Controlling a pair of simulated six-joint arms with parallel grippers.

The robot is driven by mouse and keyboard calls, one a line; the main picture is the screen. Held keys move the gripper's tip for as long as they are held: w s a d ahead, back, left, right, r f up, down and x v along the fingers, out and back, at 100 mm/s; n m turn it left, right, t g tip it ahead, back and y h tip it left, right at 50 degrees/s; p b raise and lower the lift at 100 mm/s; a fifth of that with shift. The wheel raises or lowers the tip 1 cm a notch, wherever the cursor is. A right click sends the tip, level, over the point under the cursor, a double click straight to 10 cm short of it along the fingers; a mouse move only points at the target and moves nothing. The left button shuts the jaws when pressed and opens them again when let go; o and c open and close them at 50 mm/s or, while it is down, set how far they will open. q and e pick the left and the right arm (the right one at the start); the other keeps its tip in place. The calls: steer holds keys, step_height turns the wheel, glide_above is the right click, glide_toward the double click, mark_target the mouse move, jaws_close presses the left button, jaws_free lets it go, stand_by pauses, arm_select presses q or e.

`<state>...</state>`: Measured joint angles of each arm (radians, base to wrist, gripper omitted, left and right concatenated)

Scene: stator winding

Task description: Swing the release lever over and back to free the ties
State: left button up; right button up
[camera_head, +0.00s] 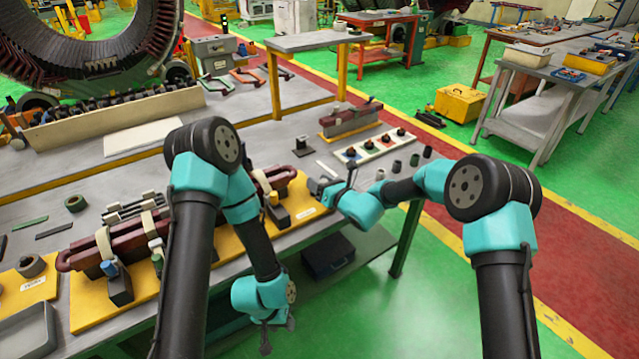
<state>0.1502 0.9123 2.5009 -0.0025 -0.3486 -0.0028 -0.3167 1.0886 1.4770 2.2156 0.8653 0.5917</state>
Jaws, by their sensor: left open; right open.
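A dark red coil (128,241) lies along a yellow fixture plate (92,309) on the bench, partly hidden behind my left arm. Pale ties (104,243) wrap around it. I cannot tell which part is the release lever. My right gripper (318,187) is open, small in view, by the right end of the plate. My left gripper (278,338) is open and hangs low in front of the bench edge, apart from the coil.
A white strip with several small parts (376,147) and dark cups (397,167) lie right of the coil. Another coil piece (348,121) sits behind. A grey tray (25,331) is at front left. A dark box (328,254) rests on the lower shelf.

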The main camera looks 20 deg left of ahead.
steer(key=shift+c, duration=0.2)
steer(key=c, duration=0.8)
steer(key=shift+w+d+n+g+y, duration=0.15)
steer(key=shift+n+g+y, duration=0.4)
steer(key=shift+g, duration=0.25)
steer(key=shift+w+d+n+g+y, duration=0.1)
steer(key=shift+w+n+g+y, duration=0.1)
steer(key=shift+n+g, duration=0.35)
steer(key=shift+w+d+n+g+y, duration=0.15)
steer(key=shift+n+g, duration=0.15)
steer(key=shift+g, duration=0.35)
steer(key=n+g, duration=0.1)
steer(key=g, duration=0.1)
steer(key=w+n+g, duration=0.1)
steer(key=n+g, duration=0.1)
steer(key=g, duration=0.1)
steer(key=shift+d+y, duration=0.1)
steer(key=shift+y, duration=0.3)
steer(key=shift+w+d+n+g+h, duration=0.1)
steer(key=shift+w+n+g+h, duration=0.15)
steer(key=shift+n+g, duration=0.9)
steer(key=shift+w+n+g+h, duration=0.2)
steer(key=shift+n+g, duration=0.55)
steer(key=shift+g, duration=0.8)
steer(key=shift+w+n+g+h, duration=0.25)
steer(key=shift+n+g+h, duration=0.15)
steer(key=shift+n+g, duration=0.4)
steer(key=shift+w+n+g+h, duration=0.3)
steer(key=shift+n+g, duration=0.2)
steer(key=shift+g, duration=0.6)
